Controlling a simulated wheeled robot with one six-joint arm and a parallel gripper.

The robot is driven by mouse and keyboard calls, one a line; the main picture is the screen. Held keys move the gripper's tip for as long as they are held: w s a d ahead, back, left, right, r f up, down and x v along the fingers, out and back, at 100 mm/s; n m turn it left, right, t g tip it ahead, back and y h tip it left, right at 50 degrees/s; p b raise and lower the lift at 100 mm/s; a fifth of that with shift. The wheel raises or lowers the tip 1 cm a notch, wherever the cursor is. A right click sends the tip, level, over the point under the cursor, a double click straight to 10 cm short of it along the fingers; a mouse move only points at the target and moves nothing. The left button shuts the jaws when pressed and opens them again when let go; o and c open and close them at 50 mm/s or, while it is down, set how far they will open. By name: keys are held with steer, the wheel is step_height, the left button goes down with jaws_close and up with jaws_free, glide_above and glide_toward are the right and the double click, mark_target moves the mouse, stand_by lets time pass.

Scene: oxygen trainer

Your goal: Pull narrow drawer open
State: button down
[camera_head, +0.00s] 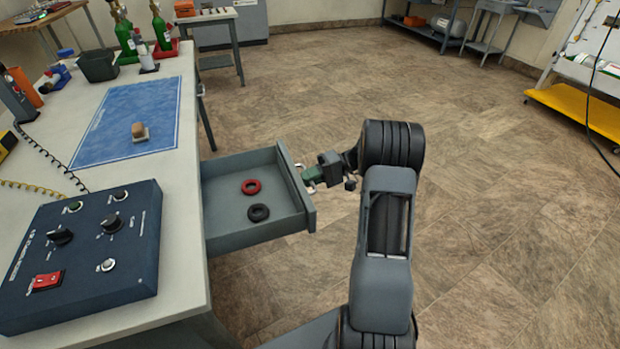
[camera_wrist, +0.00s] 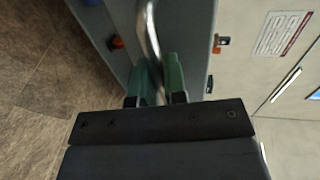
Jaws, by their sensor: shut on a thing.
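The narrow drawer (camera_head: 262,234) stands open, pulled out to the right from under the workbench. A red ring (camera_head: 251,187) and a black ring (camera_head: 258,212) lie apart on its floor. My gripper (camera_head: 309,176) is at the drawer's front, its green fingers shut on the metal handle (camera_wrist: 149,38). In the wrist view the curved bar runs between the two green fingers (camera_wrist: 158,80). The far part of the grip is partly hidden by my wrist in the head view.
On the workbench are a dark control box (camera_head: 85,252) with knobs and a red switch, a blue mat (camera_head: 130,118) with a small brown block (camera_head: 139,131), and green bottles (camera_head: 160,28) at the back. The tiled floor (camera_head: 480,200) to the right is clear.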

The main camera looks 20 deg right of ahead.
steer(key=c, duration=1.2)
jaws_free()
steer(key=shift+d, duration=0.15)
steer(key=p+v, duration=0.1)
steer(key=v, duration=1.2)
steer(key=shift+d+p, duration=0.3)
steer(key=shift+p, duration=0.1)
steer(key=shift+r, duration=0.15)
